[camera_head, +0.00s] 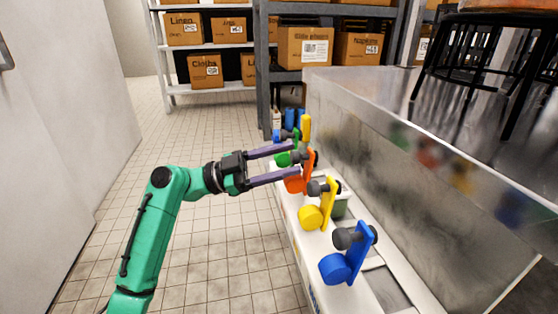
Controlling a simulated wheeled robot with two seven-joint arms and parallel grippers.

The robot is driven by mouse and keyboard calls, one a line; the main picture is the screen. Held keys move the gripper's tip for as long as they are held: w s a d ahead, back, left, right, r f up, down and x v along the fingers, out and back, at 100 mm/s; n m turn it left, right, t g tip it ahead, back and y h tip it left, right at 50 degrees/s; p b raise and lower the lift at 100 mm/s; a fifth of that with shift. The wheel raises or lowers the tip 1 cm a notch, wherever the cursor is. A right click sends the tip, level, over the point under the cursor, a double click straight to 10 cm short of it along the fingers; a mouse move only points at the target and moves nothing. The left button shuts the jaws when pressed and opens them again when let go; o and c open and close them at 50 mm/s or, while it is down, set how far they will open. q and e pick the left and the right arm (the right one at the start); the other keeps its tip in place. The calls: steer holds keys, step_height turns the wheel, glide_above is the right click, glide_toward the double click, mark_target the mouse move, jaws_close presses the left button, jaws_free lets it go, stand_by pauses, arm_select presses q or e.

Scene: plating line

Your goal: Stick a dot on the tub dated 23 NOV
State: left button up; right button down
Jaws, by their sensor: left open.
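A row of coloured dispensers stands on a narrow white ledge (292,228), each with a round coloured disc, an upright plate and a dark roller. From near to far they are blue (336,268), yellow (311,217), orange (294,185) and green (283,159), with more blue and yellow pieces behind. My left gripper (297,159) is open, its two purple fingers pointing right at the orange and green dispensers. I cannot tell whether the fingers touch either one. No tub and no 23 NOV date can be made out. My right gripper is not in view.
A large metal counter (400,145) rises right of the ledge, with dark stool-like legs (515,95) on top. Shelves (215,46) with labelled cardboard boxes (303,47) stand at the back. A pale wall or door (50,130) is at left. Tiled floor (215,245) is clear.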

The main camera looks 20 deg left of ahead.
arm_select(q)
steer(key=b+v, duration=0.1)
steer(key=v, duration=1.3)
steer(key=shift+a, duration=0.3)
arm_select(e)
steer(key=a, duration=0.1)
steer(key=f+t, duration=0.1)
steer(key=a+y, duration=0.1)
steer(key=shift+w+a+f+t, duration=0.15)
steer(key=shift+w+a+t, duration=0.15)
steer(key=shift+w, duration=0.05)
arm_select(q)
steer(key=shift+f, duration=0.1)
